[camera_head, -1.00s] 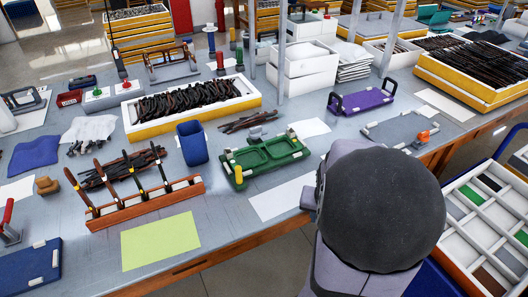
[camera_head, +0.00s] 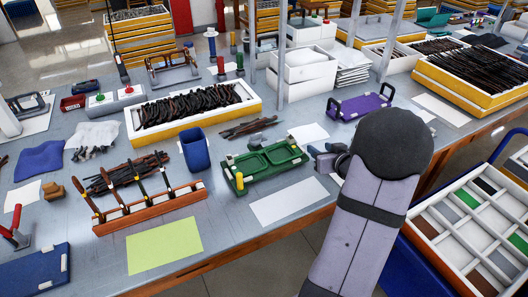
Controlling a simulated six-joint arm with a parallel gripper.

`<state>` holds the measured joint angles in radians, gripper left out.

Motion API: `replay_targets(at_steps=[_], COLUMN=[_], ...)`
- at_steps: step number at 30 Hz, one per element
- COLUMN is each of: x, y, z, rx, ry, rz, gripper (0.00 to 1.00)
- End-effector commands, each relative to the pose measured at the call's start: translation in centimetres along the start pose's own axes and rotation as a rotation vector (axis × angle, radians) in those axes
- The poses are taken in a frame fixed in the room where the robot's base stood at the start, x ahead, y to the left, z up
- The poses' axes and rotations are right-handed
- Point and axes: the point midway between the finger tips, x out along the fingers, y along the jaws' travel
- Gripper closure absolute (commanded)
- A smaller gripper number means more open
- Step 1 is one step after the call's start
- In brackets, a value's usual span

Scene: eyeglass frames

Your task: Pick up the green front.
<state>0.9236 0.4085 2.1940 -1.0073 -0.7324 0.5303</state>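A green fixture (camera_head: 265,165) with two eyeglass-like openings lies on the grey table near its front edge, just left of my arm. It has a yellow peg at its near left corner and light pads on its rim. I cannot tell whether a separate green front lies in it. Green flat pieces (camera_head: 466,198) also lie in a compartmented white tray (camera_head: 432,246) at the right. The end of my arm, a grey part (camera_head: 331,161), shows right of the green fixture, partly behind my arm. Its fingers cannot be made out, and nothing held shows.
A blue bin (camera_head: 194,150) stands left of the green fixture. A wooden rack (camera_head: 150,212) with upright temples is at front left. A purple fixture (camera_head: 361,104) lies behind. White paper (camera_head: 289,201) and a yellow-green sheet (camera_head: 165,244) lie flat in front.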

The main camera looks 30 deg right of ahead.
Motion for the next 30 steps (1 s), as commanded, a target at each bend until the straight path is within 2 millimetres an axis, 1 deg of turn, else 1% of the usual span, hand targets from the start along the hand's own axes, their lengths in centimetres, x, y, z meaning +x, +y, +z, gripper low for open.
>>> replay_targets(at_steps=[1, 3, 6, 8, 13, 20, 26, 30], x=[0.3, 0.6, 0.7, 0.7, 0.9, 2.6, 3.0, 4.2], y=[-1.1, -2.5, -3.9, -4.4, -4.7, -5.1, -5.1, -5.5], z=[-0.3, -0.6, -0.7, -0.7, -0.7, -0.8, -0.9, -1.0], rx=[-0.033, -0.072, -0.106, -0.116, -0.124, -0.123, -0.122, -0.122], ry=[0.017, 0.042, 0.065, 0.073, 0.078, 0.077, 0.077, 0.076], rz=[-0.056, -0.124, -0.187, -0.208, -0.222, -0.221, -0.219, -0.221], gripper=[0.61, 0.61, 0.61, 0.61, 0.61, 0.61, 0.61, 0.61])
